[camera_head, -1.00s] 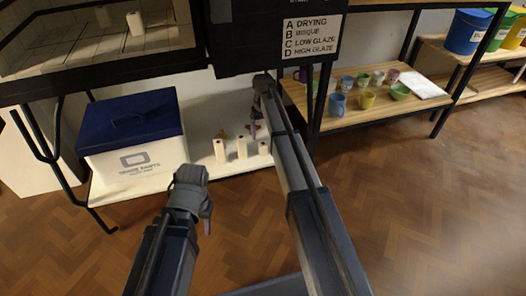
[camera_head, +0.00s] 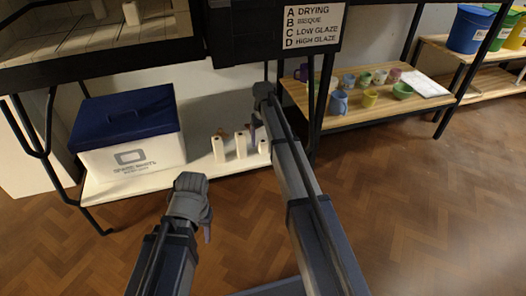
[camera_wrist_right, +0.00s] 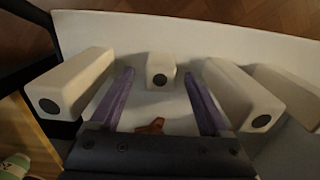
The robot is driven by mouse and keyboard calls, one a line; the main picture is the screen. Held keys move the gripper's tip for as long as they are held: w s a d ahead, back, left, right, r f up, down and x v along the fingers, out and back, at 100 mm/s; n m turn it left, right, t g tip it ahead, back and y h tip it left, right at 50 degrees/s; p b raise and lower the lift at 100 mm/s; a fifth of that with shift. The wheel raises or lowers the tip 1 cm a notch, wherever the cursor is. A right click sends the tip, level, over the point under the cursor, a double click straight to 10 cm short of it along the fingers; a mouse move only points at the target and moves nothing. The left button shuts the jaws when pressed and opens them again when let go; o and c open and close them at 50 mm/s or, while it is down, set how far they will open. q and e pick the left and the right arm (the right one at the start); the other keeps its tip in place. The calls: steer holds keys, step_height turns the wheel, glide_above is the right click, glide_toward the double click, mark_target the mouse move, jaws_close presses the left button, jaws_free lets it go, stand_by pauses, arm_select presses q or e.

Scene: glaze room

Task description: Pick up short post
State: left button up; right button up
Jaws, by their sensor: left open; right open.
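Several white posts with dark round end marks stand on the lower shelf (camera_head: 134,181). In the right wrist view a short post (camera_wrist_right: 161,71) shows between the two purple fingers, apart from both. It appears to be the lower post (camera_head: 264,147) in the head view. Longer posts (camera_wrist_right: 72,84) and (camera_wrist_right: 243,94) stand either side of it. My right gripper (camera_head: 252,130) is open and empty, pointing down over the posts; my arm hides part of this area. My left gripper (camera_head: 207,230) is open and empty, over the floor in front of the shelf.
A white box with a blue lid (camera_head: 128,130) stands left of the posts. A small orange-brown piece (camera_wrist_right: 151,126) lies near the posts. A black rack upright (camera_head: 321,105) stands close to my right arm. Cups and bowls (camera_head: 370,98) stand on the wooden shelf at right.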

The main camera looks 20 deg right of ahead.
step_height(320, 180, down, 3)
steer(key=shift+r+b, duration=0.2)
steer(key=shift+b, duration=0.6)
arm_select(q)
step_height(320, 180, down, 2)
steer(key=shift+f, duration=0.25)
arm_select(e)
steer(key=shift+r, duration=0.1)
jaws_close()
